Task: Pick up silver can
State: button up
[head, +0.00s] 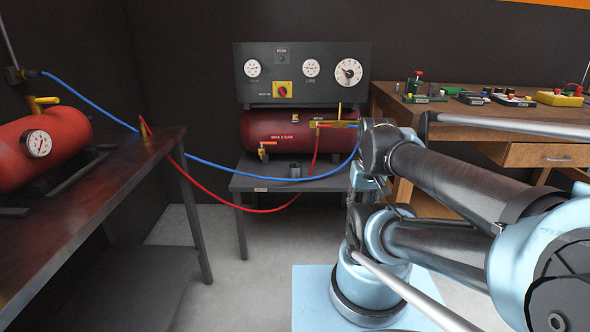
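A small dark-grey metallic can (295,170), the likely silver can, stands upright on the low grey table (262,183), in front of the dark red tank. It looks open at the top. My arm comes in from the right and folds back toward the middle. My gripper (363,184) seems to be at the wrist end, right of the can and apart from it. Its fingers blend with the arm parts, so I cannot see whether they are open.
The red tank (275,130) and gauge panel (302,75) stand behind the can. A blue hose (225,165) and red hose (215,198) cross nearby. A dark bench (100,190) is left; a wooden workbench (470,111) is right. Floor shows between the bench and the low table.

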aim_at(295, 172)
jog(key=k, duration=1)
jog(key=z, duration=0.6)
jog(key=i, duration=1.25)
jog(key=u, duration=1.2)
